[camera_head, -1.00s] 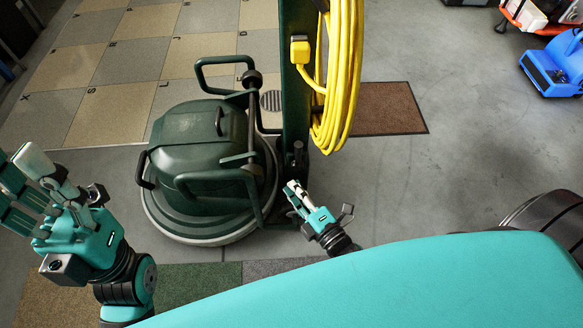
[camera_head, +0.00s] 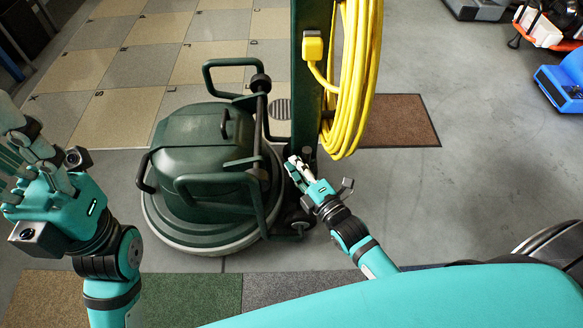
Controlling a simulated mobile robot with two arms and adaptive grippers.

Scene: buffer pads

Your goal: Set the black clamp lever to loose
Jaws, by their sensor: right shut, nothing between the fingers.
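A green floor machine (camera_head: 205,165) stands on the floor left of centre, with a green upright post (camera_head: 305,85). A small dark part at the foot of the post (camera_head: 307,152) may be the black clamp lever; my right gripper partly hides it, and its setting cannot be read. My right gripper (camera_head: 294,164) is shut and empty, its fingertips at the foot of the post; I cannot tell whether they touch it. My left gripper (camera_head: 25,150) is raised at the far left, partly cut off by the picture edge, away from the machine.
A yellow cable coil (camera_head: 355,80) hangs on the post just above my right gripper. A brown mat (camera_head: 400,120) lies behind it. A blue machine (camera_head: 562,80) stands at the far right.

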